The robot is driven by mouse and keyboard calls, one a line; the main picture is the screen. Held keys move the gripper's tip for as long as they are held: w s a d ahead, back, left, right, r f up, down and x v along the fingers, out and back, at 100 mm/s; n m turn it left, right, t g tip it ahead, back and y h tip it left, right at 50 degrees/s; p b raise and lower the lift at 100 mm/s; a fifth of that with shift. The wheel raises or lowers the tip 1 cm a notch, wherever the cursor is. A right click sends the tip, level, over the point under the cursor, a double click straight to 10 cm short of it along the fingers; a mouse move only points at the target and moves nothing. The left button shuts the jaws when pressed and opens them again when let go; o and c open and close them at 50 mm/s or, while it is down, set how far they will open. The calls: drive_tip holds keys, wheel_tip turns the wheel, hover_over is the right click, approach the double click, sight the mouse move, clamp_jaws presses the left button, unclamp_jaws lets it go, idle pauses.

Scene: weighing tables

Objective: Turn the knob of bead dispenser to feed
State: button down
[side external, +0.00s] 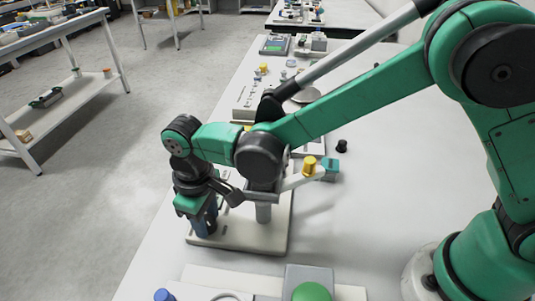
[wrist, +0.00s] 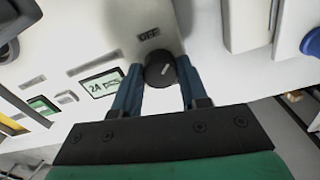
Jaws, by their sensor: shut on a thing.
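The bead dispenser's pale base (side external: 240,236) stands on the white table, partly hidden behind my arm. In the wrist view its pale panel carries a round black knob (wrist: 160,71) with a short white mark. The "OFF" label (wrist: 149,34) is printed above the knob, and a small label reading "2A" (wrist: 102,84) lies to its left. My gripper (side external: 205,227) points down at the near left part of the base. In the wrist view its two blue fingers stand on either side of the knob, shut on it. The side view does not show the knob.
A yellow-topped piece (side external: 309,166) and a teal block (side external: 328,170) stand right of my wrist. A black knob-like piece (side external: 342,146) is on the table behind them. A green dome (side external: 312,291) and a blue cylinder (side external: 164,295) are at the front.

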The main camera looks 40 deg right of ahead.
sight(206, 220)
drive_tip(key=m, duration=0.4)
drive_tip(key=shift+m, duration=2.1)
drive_tip(key=shift+c, duration=2.3)
unclamp_jaws()
drive_tip(key=shift+r, duration=2.8)
